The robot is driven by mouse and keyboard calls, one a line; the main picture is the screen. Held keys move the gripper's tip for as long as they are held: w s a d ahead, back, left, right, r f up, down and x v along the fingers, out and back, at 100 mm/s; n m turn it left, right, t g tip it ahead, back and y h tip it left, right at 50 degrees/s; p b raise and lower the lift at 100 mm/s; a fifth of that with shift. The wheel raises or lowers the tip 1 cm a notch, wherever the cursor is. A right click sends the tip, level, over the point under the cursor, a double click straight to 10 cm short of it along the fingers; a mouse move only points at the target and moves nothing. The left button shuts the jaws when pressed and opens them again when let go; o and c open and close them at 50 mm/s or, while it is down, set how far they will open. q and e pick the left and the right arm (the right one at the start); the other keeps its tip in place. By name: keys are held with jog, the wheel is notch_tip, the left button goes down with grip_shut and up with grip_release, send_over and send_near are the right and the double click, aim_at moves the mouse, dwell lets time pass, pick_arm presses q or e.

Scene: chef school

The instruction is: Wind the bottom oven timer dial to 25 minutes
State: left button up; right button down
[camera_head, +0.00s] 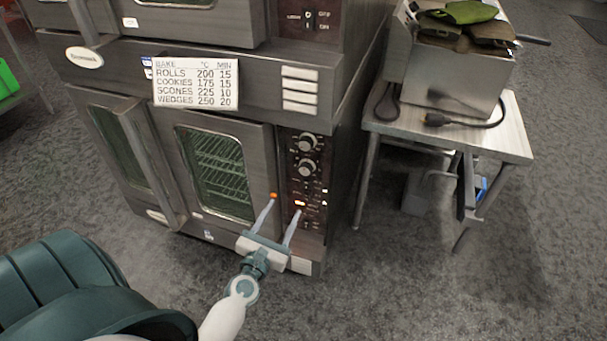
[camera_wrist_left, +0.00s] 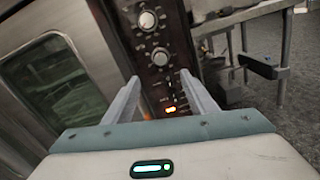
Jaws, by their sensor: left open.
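The bottom oven (camera_head: 222,170) stands ahead with its doors shut. Its control panel on the right has an upper round dial (camera_head: 307,142) and a lower round dial (camera_head: 306,167), with lit orange indicators below them. The two dials also show in the left wrist view, the upper one (camera_wrist_left: 148,20) and the lower one (camera_wrist_left: 160,57). I cannot read their markings or settings. My left gripper (camera_head: 285,205) is open and empty in front of the lower part of the panel, with its fingertips (camera_wrist_left: 158,87) below the dials. My right gripper is not in view.
A chart (camera_head: 196,83) on the oven lists bake temperatures and minutes. The upper oven's panel (camera_head: 309,22) has a switch. A metal side table (camera_head: 515,135) at right carries a fryer-like metal box (camera_head: 450,75) and a cord. The floor in front is clear.

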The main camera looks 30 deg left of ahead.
pick_arm(q)
jog(key=p, duration=0.1)
send_near(305, 171)
jog(key=w, duration=0.1)
jog(key=x, duration=0.6)
jog(key=shift+w+a, duration=0.25)
jog(key=shift+w, duration=0.1)
jog(key=shift+w+a, duration=0.15)
jog(key=shift+w, duration=0.4)
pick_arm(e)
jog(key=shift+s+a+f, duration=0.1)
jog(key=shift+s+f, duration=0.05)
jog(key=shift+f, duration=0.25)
pick_arm(q)
jog(key=c, duration=1.1)
